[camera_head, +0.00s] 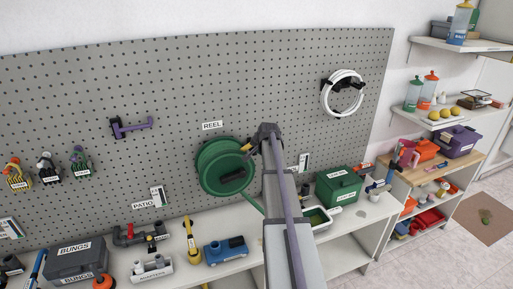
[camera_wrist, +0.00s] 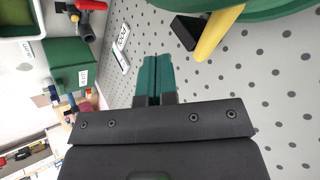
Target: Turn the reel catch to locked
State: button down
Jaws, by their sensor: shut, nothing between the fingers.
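The green hose reel (camera_head: 213,165) hangs on the pegboard under a REEL label. Part of its green rim (camera_wrist: 262,10) shows at the top right of the wrist view. A yellow lever (camera_wrist: 217,34), apparently the reel catch, sticks out beside the rim with a black block (camera_wrist: 185,32) next to it. A small bit of yellow (camera_head: 246,147) shows at the reel's upper right in the head view. My gripper (camera_wrist: 154,60) is shut and empty, its teal fingertips together, apart from the lever and to its left in the wrist view. My arm hides the board right of the reel.
A white label plate (camera_wrist: 121,40) is on the board near my fingers. A green lidded box (camera_head: 338,186) and a white tray (camera_head: 318,218) stand on the shelf below. A blue pump-like item (camera_head: 226,250) sits below the reel. The board around the reel is mostly clear.

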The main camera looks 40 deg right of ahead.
jog(key=p+v, duration=0.6)
jog(key=v, duration=0.3)
jog(key=s+d+f+m+y+b, duration=0.2)
jog(key=s+d+f+b, duration=0.15)
jog(key=d, duration=0.25)
jog(key=n+t+y+b, duration=0.1)
jog(key=t+y+b, duration=0.25)
jog(key=b, duration=0.35)
send_near(247, 150)
jog(key=shift+g, duration=0.45)
jog(key=x, duration=0.6)
jog(key=shift+w, duration=0.5)
